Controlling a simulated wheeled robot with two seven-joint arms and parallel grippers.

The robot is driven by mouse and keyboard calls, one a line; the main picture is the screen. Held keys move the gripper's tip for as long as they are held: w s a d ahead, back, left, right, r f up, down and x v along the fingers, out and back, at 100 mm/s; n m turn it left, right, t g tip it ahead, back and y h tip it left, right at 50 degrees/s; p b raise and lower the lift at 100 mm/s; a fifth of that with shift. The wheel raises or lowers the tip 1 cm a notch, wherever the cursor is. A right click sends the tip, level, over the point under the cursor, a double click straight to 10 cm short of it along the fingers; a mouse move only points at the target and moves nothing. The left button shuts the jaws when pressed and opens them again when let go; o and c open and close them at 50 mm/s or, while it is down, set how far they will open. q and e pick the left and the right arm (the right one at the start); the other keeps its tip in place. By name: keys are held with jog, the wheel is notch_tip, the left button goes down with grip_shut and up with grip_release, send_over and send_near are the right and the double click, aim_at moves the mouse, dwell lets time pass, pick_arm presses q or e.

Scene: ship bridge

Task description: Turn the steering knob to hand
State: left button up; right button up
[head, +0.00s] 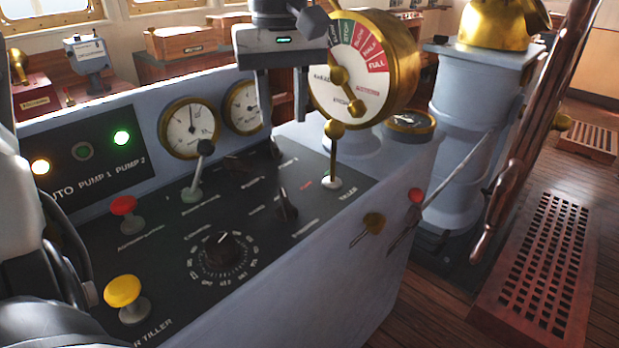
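A black pointer knob (286,207) stands on the dark sloping console panel (165,245), with small labels around it. It appears to be the steering knob. Its pointer runs nearly up and down in the picture; the labels are too blurred to tell its setting for sure. My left gripper (284,122) comes down from the top centre, above and behind the knob in the picture. Its two fingers are apart with nothing seen between them, and it is not touching the knob. My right gripper is not in view.
Near the knob are a round dial knob (222,250), a grey lever (197,172), a brass-topped tiller lever (333,155), and red (123,207) and yellow (122,292) push buttons. A brass telegraph (398,62) stands behind; a wooden grating (540,265) lies right.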

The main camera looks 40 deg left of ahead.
aim_at(286, 198)
pick_arm(q)
jog(key=f, duration=1.5)
jog(key=shift+s+f, duration=0.2)
jog(key=shift+f, duration=0.15)
grip_shut()
